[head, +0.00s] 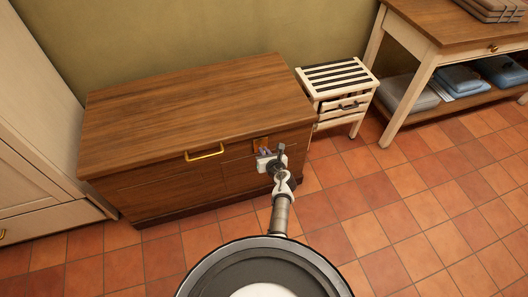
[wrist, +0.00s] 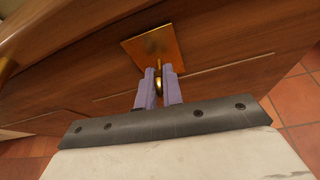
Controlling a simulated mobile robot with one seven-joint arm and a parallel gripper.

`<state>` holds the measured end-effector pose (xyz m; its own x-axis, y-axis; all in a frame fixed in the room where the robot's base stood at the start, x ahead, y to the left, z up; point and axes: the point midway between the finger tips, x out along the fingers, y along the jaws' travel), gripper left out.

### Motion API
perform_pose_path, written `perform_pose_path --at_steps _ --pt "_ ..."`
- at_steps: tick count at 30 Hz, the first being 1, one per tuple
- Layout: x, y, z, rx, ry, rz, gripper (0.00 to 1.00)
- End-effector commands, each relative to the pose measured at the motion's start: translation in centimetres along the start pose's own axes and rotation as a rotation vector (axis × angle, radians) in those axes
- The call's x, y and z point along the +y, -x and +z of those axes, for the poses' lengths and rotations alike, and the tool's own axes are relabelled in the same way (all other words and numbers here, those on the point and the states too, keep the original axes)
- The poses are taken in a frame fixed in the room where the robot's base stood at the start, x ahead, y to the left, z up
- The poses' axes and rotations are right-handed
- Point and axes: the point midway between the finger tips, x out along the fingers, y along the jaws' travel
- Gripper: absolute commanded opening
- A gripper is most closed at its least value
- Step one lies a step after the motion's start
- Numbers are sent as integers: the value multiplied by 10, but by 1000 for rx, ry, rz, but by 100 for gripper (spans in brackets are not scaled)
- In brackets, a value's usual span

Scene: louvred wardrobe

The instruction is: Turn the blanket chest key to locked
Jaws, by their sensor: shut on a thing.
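The wooden blanket chest (head: 190,105) stands against the wall with its lid closed. A brass lock plate (wrist: 153,44) is on its front, and it also shows in the head view (head: 261,143), partly hidden by my gripper. The brass key (wrist: 158,82) stands out from the plate between my fingers. My gripper (wrist: 161,75) is shut on the key, its two purple fingers on either side of it. In the head view my gripper (head: 263,152) is at the right part of the chest front. The key itself is hidden there.
A brass handle (head: 204,152) is on the chest front, left of the lock. A slatted white stand (head: 335,78) is close to the chest's right side. A wooden-topped table (head: 450,25) stands farther right. A pale wardrobe (head: 35,130) is at the left. The tiled floor in front is clear.

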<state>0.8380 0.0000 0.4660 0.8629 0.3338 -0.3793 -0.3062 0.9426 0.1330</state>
Motion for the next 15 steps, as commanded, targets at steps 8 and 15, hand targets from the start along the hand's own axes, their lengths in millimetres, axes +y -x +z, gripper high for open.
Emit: perform_pose_path --at_steps 8,15 --pt "-4 0 0 0 -224 92 0" --pt "-6 -1 -2 0 -435 180 0"
